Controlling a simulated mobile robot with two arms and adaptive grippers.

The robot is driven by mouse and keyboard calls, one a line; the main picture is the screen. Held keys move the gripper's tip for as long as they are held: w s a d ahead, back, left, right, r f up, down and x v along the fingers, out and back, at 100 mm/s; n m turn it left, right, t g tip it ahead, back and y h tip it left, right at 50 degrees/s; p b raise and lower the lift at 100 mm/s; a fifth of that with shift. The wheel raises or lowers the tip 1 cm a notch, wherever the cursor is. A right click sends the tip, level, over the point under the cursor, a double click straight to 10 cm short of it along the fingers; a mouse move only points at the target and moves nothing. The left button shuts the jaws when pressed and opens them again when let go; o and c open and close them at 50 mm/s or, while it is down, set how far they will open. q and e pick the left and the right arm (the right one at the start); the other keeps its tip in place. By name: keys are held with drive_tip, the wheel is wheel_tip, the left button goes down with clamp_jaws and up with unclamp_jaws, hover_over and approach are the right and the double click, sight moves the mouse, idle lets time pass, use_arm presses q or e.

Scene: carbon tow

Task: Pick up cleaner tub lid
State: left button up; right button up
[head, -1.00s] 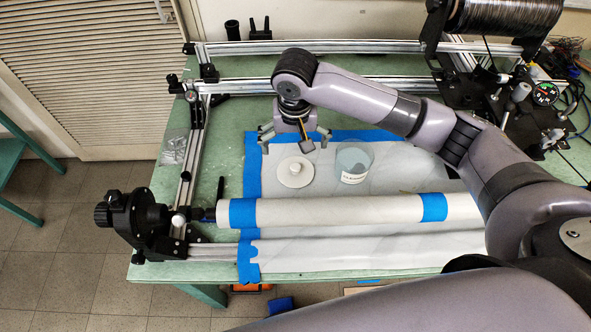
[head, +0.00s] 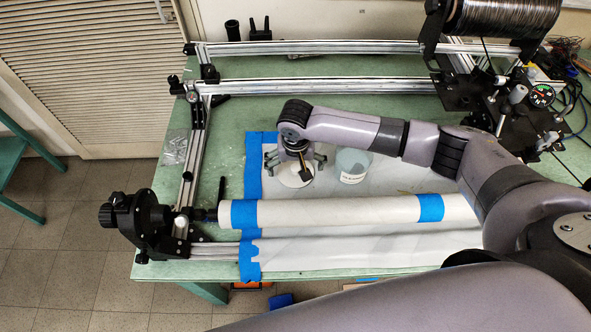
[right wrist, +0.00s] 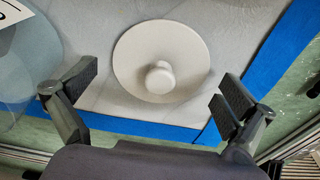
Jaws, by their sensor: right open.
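The cleaner tub lid (head: 295,181) is a white disc with a round knob, lying on the white sheet on the table. In the right wrist view the lid (right wrist: 136,60) is between my fingers, slightly beyond the fingertips. My right gripper (head: 294,164) is open and empty just above the lid, and its hand hides part of the lid in the head view. In the right wrist view the open gripper (right wrist: 158,92) shows both finger pads apart from the knob. The cleaner tub (head: 354,167) is clear with a white label and stands right of the lid. My left gripper is not in view.
A white roll with blue tape (head: 330,211) lies across the front of the sheet. Metal rails (head: 320,47) and a black motor unit (head: 142,223) frame the work area. A spool of dark tow (head: 508,15) stands at the back right. The sheet has blue tape edges (head: 253,180).

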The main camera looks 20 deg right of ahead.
drive_tip(key=shift+c, duration=0.5)
drive_tip(key=c, duration=1.2)
drive_tip(key=shift+s, duration=0.1)
drive_tip(key=shift+c, duration=0.9)
